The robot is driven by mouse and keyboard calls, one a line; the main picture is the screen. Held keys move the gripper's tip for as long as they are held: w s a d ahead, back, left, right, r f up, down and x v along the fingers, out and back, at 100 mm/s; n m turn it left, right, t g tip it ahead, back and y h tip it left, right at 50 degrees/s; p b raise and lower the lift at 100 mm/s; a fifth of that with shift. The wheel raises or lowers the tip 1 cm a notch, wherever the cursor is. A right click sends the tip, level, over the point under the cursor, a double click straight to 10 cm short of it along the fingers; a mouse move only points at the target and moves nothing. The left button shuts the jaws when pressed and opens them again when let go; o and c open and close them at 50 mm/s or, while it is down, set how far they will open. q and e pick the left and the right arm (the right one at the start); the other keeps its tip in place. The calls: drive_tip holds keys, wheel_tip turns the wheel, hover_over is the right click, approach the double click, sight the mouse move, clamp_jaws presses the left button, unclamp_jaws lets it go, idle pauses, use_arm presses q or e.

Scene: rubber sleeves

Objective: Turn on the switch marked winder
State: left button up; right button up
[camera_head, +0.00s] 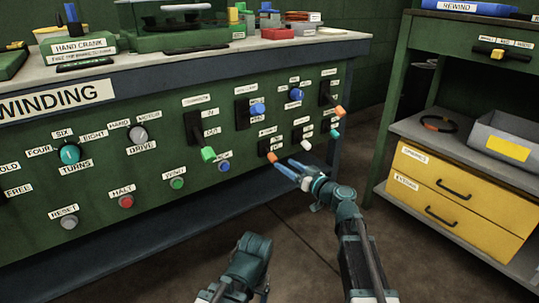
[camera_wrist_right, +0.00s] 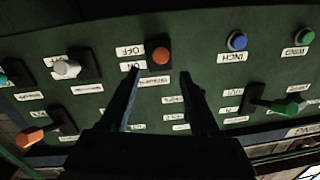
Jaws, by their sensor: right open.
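A small switch with an orange knob (camera_head: 272,157) sits low on the green winding panel (camera_head: 100,160). In the wrist view, which shows the panel upside down, the orange knob (camera_wrist_right: 161,55) faces me on a dark plate. ON and OFF labels (camera_wrist_right: 130,58) stand beside it; its name label is too small to read. My right gripper (camera_head: 287,166) is open, close in front of this switch. In the wrist view its fingers (camera_wrist_right: 160,82) are spread and empty, with the knob showing between and beyond their tips.
A blue INCH button (camera_head: 224,167) and a green-handled lever (camera_head: 208,154) are left of the switch. A white knob (camera_head: 306,147) and an orange-tipped lever (camera_head: 340,111) are to its right. A shelf with yellow drawers (camera_head: 455,190) stands at right.

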sight(272, 155)
drive_tip(key=x, duration=0.9)
drive_tip(key=shift+w+a, duration=0.2)
drive_tip(key=shift+w, duration=0.05)
clamp_jaws()
